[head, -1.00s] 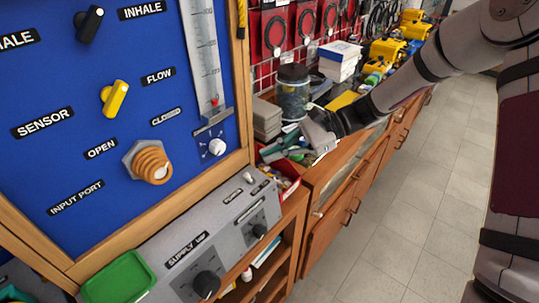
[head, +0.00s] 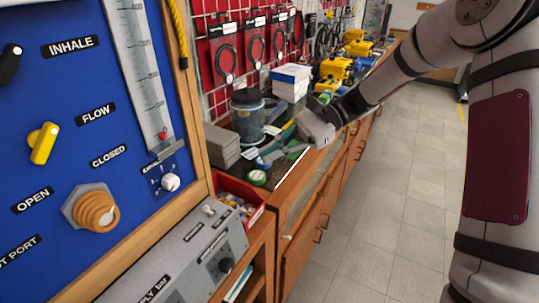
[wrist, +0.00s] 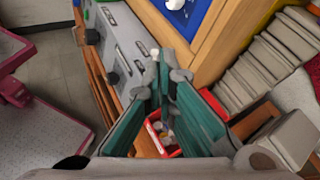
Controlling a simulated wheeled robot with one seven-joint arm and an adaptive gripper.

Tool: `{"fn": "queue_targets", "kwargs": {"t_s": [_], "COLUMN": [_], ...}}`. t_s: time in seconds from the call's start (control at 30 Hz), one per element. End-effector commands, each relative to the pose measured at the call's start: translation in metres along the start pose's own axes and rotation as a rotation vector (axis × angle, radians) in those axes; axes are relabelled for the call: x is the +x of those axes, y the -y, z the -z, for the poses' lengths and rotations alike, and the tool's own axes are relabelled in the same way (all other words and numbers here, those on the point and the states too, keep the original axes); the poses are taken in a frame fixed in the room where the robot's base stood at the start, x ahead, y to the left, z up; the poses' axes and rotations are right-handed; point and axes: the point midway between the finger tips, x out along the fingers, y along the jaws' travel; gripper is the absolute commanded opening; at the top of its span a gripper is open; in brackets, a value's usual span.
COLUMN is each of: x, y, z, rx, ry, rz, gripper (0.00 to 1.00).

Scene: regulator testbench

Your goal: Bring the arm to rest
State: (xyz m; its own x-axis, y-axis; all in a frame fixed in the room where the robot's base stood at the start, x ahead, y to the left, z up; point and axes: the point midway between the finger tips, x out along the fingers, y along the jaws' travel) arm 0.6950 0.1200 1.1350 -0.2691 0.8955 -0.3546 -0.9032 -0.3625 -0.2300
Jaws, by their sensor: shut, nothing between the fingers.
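My gripper (head: 264,157) hangs over the wooden bench, in front of a dark lidded jar. Its teal fingers point left, toward the blue test panel (head: 75,130). In the wrist view my gripper (wrist: 166,74) has its fingertips together, with nothing held between them. A red bin (wrist: 166,149) with small parts shows below and between the fingers. My arm reaches in from the upper right, bent at the elbow and extended over the bench edge.
The grey supply box (head: 185,258) and red bin (head: 245,187) stand left of my gripper. Grey blocks (head: 222,147), the jar (head: 247,118) and white boxes (head: 291,80) stand on the bench. The tiled floor (head: 400,200) on the right is clear. A pink-framed table (wrist: 40,120) shows in the wrist view.

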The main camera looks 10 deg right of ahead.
Motion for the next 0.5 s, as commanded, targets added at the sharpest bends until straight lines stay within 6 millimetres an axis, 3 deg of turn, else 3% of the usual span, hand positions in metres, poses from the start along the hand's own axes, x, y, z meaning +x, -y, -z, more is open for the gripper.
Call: {"fn": "queue_targets", "kwargs": {"t_s": [0.27, 0.5], "x": [0.004, 0.003], "y": [-0.016, -0.066], "z": [-0.014, -0.044], "rx": [-0.065, -0.264], "ry": [-0.105, -0.395], "rz": [-0.056, -0.211], "gripper": [0.0, 0.0]}}
